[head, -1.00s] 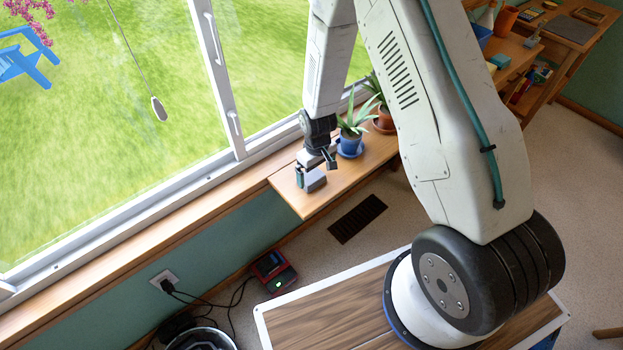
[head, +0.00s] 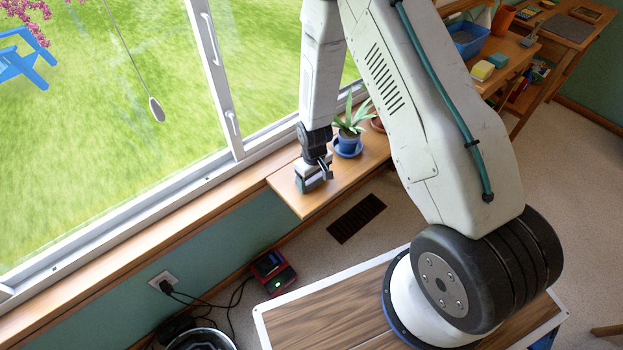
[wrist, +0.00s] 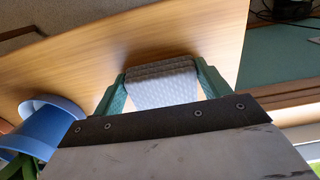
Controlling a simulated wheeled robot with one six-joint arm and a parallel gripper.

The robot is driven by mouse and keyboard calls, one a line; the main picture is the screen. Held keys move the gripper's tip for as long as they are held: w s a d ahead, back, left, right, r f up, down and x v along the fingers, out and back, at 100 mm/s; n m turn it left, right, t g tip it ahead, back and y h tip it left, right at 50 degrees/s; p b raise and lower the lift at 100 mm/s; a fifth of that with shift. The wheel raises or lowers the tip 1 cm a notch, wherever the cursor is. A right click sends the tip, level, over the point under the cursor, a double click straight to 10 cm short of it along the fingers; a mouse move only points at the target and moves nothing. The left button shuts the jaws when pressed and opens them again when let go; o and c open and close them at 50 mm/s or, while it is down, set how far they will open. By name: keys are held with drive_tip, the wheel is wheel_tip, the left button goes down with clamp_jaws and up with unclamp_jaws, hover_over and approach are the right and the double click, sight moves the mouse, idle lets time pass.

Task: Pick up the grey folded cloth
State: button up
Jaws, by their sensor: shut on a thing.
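The grey folded cloth (wrist: 162,84) lies between the two green fingers of my gripper (wrist: 161,92) in the wrist view. It has a quilted, layered look, and both fingers press on its sides. In the head view my gripper (head: 314,184) is low over the wooden sill shelf (head: 300,205), near its front corner. The cloth is mostly hidden behind the gripper there. I cannot tell whether the cloth is touching the shelf or just above it.
A plant in a blue pot (head: 348,143) on a saucer stands close to the right of my gripper; the pot also shows in the wrist view (wrist: 38,125). The window (head: 225,110) runs along the shelf's back. A floor vent (head: 357,218) lies below.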

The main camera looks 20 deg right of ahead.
sight(313, 179)
drive_tip(key=shift+r, duration=0.1)
drive_tip(key=shift+r, duration=0.55)
wheel_tip(313, 179, up, 2)
drive_tip(key=shift+r, duration=0.1)
drive_tip(key=s+r, duration=0.1)
drive_tip(key=s, duration=1.5)
drive_tip(key=shift+r, duration=0.25)
